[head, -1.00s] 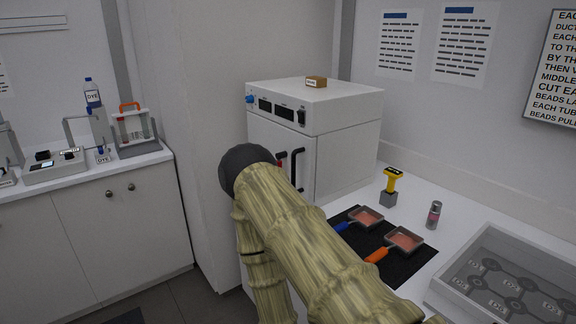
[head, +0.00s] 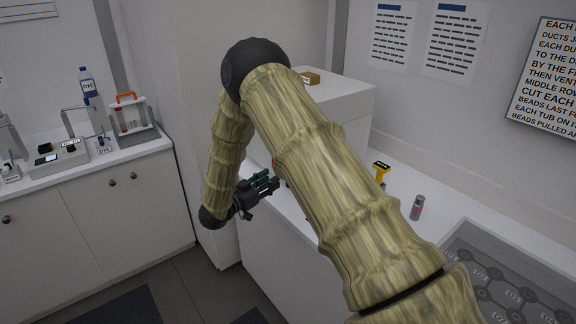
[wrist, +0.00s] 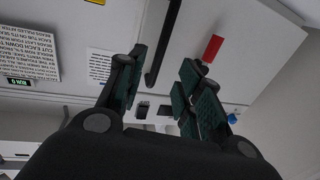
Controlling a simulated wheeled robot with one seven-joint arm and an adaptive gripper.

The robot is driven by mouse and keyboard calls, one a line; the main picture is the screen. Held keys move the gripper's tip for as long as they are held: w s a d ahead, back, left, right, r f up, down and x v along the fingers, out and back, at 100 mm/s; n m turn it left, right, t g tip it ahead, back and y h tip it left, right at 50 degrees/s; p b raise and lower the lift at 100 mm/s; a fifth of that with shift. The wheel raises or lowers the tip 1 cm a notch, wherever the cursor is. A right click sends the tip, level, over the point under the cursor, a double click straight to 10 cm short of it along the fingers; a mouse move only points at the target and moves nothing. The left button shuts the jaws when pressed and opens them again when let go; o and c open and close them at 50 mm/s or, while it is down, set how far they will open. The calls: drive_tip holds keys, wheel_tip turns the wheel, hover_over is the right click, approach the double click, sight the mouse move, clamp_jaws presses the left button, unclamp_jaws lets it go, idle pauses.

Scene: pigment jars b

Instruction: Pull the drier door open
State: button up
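The white drier (head: 348,96) stands on the counter in the head view, its front mostly hidden behind my arm. In the wrist view its white door (wrist: 245,62) fills the upper middle, with a black bar handle (wrist: 165,42) and a red tab (wrist: 213,48) beside it. My gripper (wrist: 162,76) is open, its fingers on either side of the line of the handle. Whether the fingers touch the handle I cannot tell. My gripper (head: 268,184) also shows in the head view, in front of the drier. I see no gap at the door.
A small brown box (head: 310,78) sits on the drier. A yellow-topped tool (head: 381,170) and a grey and pink canister (head: 417,207) stand on the counter to the right, near a clear-lidded tray (head: 500,265). Open floor (head: 190,285) lies at lower left.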

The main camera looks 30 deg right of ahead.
drive_tip(key=shift+p+x, duration=2.2)
drive_tip(key=shift+x, duration=2.95)
drive_tip(key=shift+f, duration=0.15)
clamp_jaws()
